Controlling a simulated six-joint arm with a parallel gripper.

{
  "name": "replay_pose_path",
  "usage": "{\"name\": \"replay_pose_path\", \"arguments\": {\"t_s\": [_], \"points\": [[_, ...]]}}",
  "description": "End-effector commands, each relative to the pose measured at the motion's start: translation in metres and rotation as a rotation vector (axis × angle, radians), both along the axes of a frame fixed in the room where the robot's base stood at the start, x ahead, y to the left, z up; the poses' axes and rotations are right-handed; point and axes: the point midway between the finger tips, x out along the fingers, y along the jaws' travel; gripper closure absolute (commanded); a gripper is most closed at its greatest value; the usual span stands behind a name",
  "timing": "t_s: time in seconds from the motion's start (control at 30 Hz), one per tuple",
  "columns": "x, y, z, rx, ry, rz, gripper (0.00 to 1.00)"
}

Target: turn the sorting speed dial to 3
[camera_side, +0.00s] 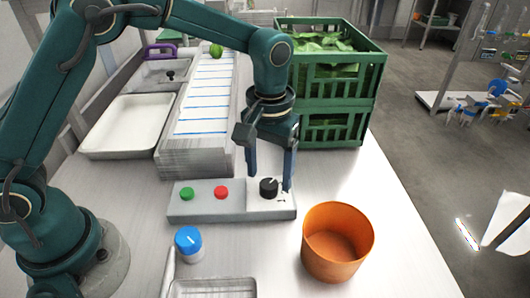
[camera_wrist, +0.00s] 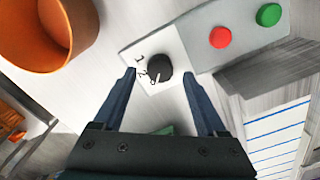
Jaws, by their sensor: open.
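The black sorting speed dial (camera_side: 268,187) sits on a white plate at the right end of a grey control box (camera_side: 205,213). In the wrist view the dial (camera_wrist: 158,68) has a white pointer line near the mark that looks like 2, with other marks partly legible beside it. My gripper (camera_side: 270,184) is over the dial, pointing down. In the wrist view my gripper (camera_wrist: 164,72) is open, with its fingers on either side of the dial and a gap to it. I cannot tell whether the fingertips are level with the dial.
Green (camera_side: 187,194) and red (camera_side: 221,192) buttons are on the same box. An orange bucket (camera_side: 337,241) stands at front right, a blue-capped jar (camera_side: 189,244) at front left. Green crates (camera_side: 322,110) of leaves and a ribbed conveyor (camera_side: 203,105) stand behind.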

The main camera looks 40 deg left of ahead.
Motion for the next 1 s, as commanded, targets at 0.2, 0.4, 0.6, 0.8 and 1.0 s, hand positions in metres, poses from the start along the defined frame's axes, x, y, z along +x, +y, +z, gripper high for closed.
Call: {"name": "replay_pose_path", "arguments": {"t_s": [0.2, 0.4, 0.6, 0.8, 1.0], "points": [[0.001, 0.0, 0.026, -0.001, -0.004, 0.001, 0.26], [0.0, 0.0, 0.03, -0.001, -0.001, 0.001, 0.26], [0.001, 0.002, 0.032, -0.002, -0.006, 0.006, 0.26], [0.003, 0.015, 0.074, -0.028, -0.107, 0.046, 0.26], [-0.024, 0.041, 0.121, -0.047, -0.23, 0.073, 0.26]]}}
